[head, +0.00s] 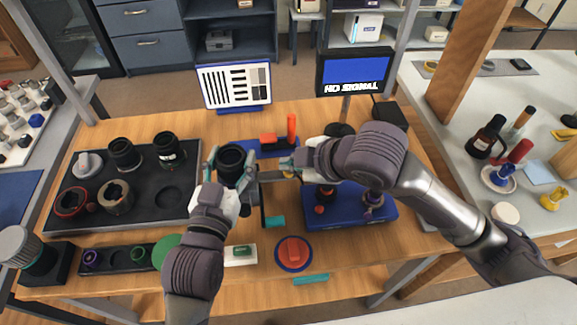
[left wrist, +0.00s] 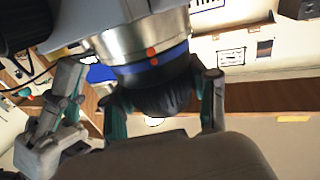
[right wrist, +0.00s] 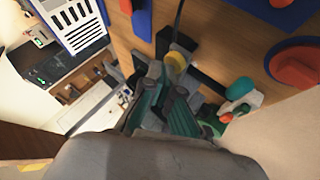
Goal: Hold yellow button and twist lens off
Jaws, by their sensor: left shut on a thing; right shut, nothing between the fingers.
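The lens (head: 231,158) is black and stands in a fixture (head: 270,176) near the table's middle. In the left wrist view the lens (left wrist: 158,95) shows a black ribbed ring below a silver mount (left wrist: 150,50) with a blue ring and red dots, which line up closely. My left gripper (head: 224,180) is shut around the ribbed ring, with a finger on each side. The yellow button (right wrist: 177,62) shows in the right wrist view, just beyond the tips of my right gripper (right wrist: 165,92). The right fingers are shut and empty; whether they touch the button I cannot tell.
A black tray (head: 150,211) with several lens parts lies to the left. A blue tray (head: 350,216) lies right of the fixture, under my right arm. A red button on a blue disc (head: 293,252) is at the front. A monitor (head: 354,72) and a test chart (head: 233,85) stand behind.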

